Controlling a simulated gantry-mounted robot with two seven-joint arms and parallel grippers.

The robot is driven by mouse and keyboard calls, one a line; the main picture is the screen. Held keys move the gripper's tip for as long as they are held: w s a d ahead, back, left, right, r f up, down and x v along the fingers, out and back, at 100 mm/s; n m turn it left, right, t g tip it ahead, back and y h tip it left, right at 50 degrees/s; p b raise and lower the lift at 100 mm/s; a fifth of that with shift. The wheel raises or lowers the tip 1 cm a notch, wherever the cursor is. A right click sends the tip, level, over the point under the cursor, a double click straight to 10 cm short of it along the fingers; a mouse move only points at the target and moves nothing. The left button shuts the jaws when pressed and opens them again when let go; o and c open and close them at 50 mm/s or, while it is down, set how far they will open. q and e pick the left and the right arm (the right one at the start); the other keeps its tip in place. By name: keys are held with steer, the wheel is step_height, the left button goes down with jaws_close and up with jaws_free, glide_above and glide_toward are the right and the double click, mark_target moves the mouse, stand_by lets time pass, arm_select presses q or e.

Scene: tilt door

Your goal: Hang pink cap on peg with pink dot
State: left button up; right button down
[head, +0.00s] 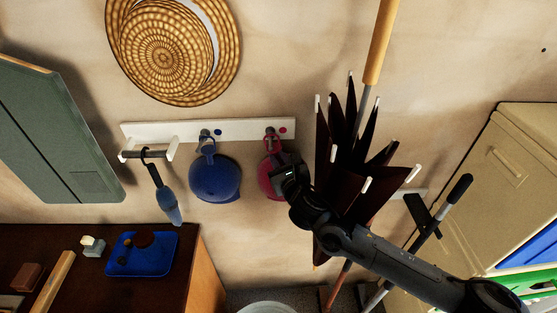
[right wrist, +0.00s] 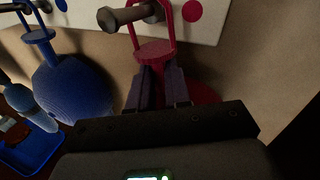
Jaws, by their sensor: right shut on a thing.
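The pink cap (head: 270,176) is at the right end of the white peg rail (head: 240,129), below the pink dot (head: 283,130). My right gripper (head: 283,168) is shut on the cap's tab. The right wrist view shows its fingers (right wrist: 158,86) closed around the tab, below the pink loop (right wrist: 171,28). The peg by the pink dot (right wrist: 122,16) sticks out at that loop. The loop appears to be around the peg, but its top is cut off. The gripper partly hides the cap in the head view. My left gripper is not in view.
A blue cap (head: 214,175) hangs on the peg left of the pink one, and a brush (head: 165,198) hangs further left. A dark folded umbrella-like bundle (head: 352,150) stands close right of the gripper. A straw hat (head: 174,50) is above. A cabinet (head: 200,270) stands below left.

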stand_by(0.5)
steer(key=shift+f, duration=0.1)
steer(key=c, duration=1)
jaws_free()
